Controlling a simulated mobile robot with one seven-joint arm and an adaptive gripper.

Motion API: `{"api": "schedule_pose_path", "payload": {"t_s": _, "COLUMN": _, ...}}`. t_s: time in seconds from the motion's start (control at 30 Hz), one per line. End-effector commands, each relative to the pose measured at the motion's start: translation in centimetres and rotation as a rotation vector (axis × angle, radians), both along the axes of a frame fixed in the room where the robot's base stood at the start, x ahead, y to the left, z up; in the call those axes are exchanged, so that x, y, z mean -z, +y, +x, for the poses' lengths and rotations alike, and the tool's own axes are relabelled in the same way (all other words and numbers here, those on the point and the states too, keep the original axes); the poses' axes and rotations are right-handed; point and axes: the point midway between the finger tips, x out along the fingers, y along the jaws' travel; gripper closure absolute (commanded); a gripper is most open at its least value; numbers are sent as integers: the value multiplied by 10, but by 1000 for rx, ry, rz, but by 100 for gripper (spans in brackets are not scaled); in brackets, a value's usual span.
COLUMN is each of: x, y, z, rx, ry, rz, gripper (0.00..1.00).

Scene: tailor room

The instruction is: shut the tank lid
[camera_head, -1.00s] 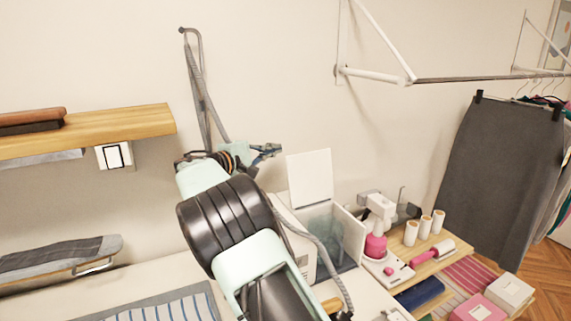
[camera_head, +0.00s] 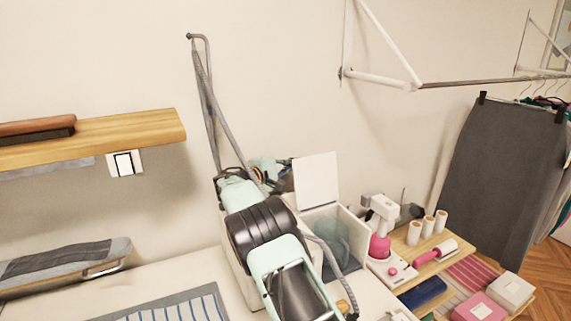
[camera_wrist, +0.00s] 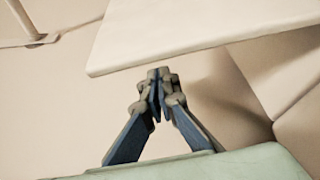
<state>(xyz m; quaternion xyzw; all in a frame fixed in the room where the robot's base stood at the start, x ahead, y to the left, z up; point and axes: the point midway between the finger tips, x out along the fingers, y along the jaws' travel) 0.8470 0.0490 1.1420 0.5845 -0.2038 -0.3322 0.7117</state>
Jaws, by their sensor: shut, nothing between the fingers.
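The tank lid (camera_head: 317,180) is a white square panel standing upright, open, at the back of the tank. The tank (camera_head: 352,232) is a white box with a bluish, see-through inside. My gripper (camera_head: 287,172) is behind the lid's left edge, partly hidden by my arm and the lid. In the wrist view my gripper (camera_wrist: 158,80) is shut and empty, its fingertips close to the lower edge of the lid (camera_wrist: 190,30). I cannot tell whether they touch it.
A wooden shelf (camera_head: 120,132) is on the wall at left. A pink and white sewing machine (camera_head: 380,245) and thread spools (camera_head: 428,229) stand right of the tank. A grey hose hangs from a wall hook behind my arm.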

Motion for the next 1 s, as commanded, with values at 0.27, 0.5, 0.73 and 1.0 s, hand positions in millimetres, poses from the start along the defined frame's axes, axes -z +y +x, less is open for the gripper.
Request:
{"api": "schedule_pose_path", "payload": {"t_s": 0.27, "x": -7, "y": -5, "z": -19, "rx": -4, "ry": 0, "rz": 2, "gripper": 100}}
{"api": "schedule_pose_path", "payload": {"t_s": 0.5, "x": -10, "y": -11, "z": -31, "rx": -3, "ry": 0, "rz": 1, "gripper": 100}}
{"api": "schedule_pose_path", "payload": {"t_s": 0.73, "x": -10, "y": -12, "z": -34, "rx": -4, "ry": -1, "rz": 1, "gripper": 100}}
{"api": "schedule_pose_path", "payload": {"t_s": 1.0, "x": -10, "y": -12, "z": -34, "rx": -4, "ry": -2, "rz": 2, "gripper": 100}}
